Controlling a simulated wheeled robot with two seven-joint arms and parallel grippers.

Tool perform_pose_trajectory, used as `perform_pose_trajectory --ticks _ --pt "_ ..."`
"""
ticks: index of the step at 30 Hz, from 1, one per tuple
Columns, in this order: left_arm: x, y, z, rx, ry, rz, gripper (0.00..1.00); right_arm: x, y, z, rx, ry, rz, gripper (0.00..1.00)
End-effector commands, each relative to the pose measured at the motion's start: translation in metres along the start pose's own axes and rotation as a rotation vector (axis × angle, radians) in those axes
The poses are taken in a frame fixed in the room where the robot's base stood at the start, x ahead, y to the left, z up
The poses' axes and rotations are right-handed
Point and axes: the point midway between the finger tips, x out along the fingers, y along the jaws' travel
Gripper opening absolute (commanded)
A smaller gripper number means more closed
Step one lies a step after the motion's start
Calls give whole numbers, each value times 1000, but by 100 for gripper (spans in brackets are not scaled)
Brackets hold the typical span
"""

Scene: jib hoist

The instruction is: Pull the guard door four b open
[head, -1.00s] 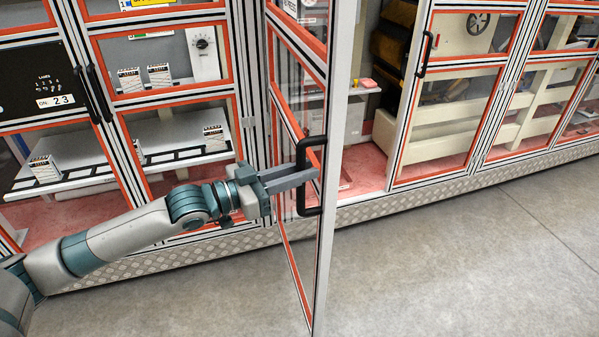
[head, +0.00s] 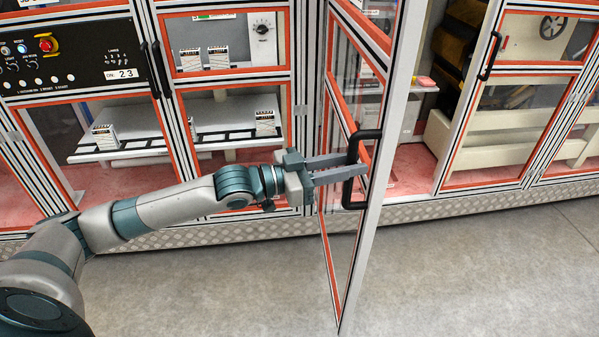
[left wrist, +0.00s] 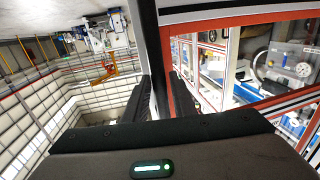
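The guard door (head: 370,225) with a pale metal frame and orange-edged clear panels stands swung out from the enclosure in the head view. No label naming it is readable. Its black bar handle (head: 349,194) is on the free edge. My left gripper (head: 361,163) reaches it from the left, with its two grey fingers on either side of the upright bar. In the left wrist view the dark bar (left wrist: 152,45) runs down between the fingers (left wrist: 163,90), which appear closed on it. The exact contact is partly hidden. My right gripper is in neither view.
Beyond the door, the enclosure's opening shows a red floor (head: 412,168). Another panel with a black handle (head: 490,56) is to its right. A control panel (head: 75,58) is at the upper left. The grey concrete floor (head: 480,270) in front is clear.

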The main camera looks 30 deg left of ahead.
Motion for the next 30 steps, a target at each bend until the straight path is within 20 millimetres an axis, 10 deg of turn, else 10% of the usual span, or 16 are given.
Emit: perform_pose_trajectory --ticks 30 --pt "-121 -1 3 -2 -2 -3 24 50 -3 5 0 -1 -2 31"
